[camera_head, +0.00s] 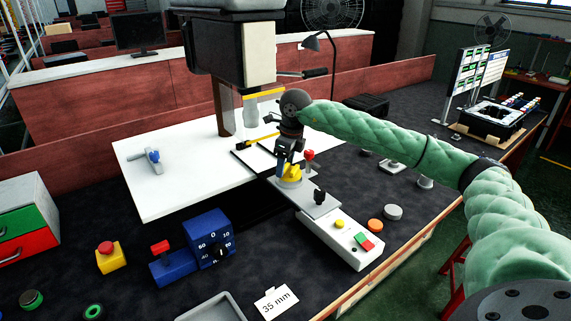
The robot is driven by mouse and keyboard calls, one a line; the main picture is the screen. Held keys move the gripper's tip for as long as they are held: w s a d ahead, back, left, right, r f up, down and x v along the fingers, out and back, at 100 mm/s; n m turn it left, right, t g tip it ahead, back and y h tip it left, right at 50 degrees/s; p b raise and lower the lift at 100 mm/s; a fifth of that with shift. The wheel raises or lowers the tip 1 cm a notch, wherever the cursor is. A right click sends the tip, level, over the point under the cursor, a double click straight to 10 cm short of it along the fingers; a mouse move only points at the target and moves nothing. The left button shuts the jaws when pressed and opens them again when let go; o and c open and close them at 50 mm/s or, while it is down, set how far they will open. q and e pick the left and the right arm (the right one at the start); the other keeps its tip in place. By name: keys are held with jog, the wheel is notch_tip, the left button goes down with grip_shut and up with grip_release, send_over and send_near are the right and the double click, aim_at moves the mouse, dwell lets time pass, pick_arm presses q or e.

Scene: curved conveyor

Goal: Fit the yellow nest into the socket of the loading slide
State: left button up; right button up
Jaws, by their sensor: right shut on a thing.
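The yellow nest (291,180) is at the grey loading slide (318,203), in the middle of the view. My right gripper (288,170) points down and is shut on the nest from above. The gripper and nest cover the socket, so I cannot tell whether the nest is seated or just above the slide. A red knob (309,155) stands right behind the nest, and a black knob (320,196) stands on the slide's front part. My left gripper is not in view.
The white machine table (165,195) lies left of the slide, with the machine head (228,60) above. A white control box (340,240) with coloured buttons is in front of the slide. A blue dial box (210,238) and a grey tray (212,308) stand at the front left.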

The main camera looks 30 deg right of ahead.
pick_arm(q)
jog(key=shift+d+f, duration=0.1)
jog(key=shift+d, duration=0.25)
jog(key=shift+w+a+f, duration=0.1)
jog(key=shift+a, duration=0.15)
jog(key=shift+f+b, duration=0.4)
jog(key=shift+b, duration=0.15)
dwell(0.7)
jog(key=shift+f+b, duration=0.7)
pick_arm(e)
jog(key=shift+f, duration=0.95)
jog(key=o, duration=1.2)
jog(key=shift+c, duration=0.2)
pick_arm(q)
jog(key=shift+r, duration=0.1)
